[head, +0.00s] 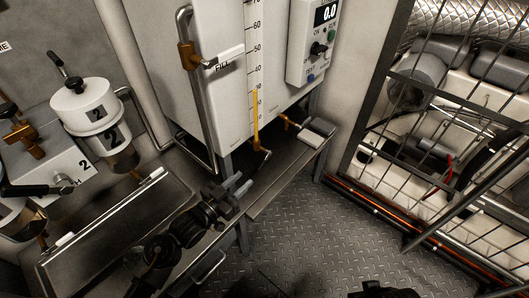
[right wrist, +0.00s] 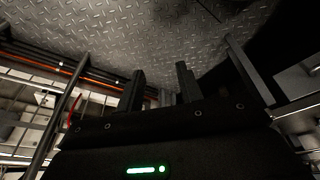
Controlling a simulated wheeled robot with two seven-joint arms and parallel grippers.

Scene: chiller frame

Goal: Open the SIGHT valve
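The white tank (head: 190,50) carries a sight scale with a yellow column (head: 255,120). A small brass valve (head: 263,153) sits at the foot of this column; no SIGHT label is legible. A dark piece below it may be its handle, but I cannot tell. My left gripper (head: 238,186) is just below and left of this valve, over the metal ledge. Its fingers look apart, with nothing visible between them; contact with the valve is not clear. My right gripper (right wrist: 161,88) is open and empty above the floor in the right wrist view.
A brass valve with a white FILL handle (head: 222,60) is on the tank's left pipe. Another brass valve (head: 289,122) has a white handle (head: 318,134). A control box (head: 313,45) reads 0.0. A wire cage (head: 440,120) stands right. The plate floor (head: 310,240) is clear.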

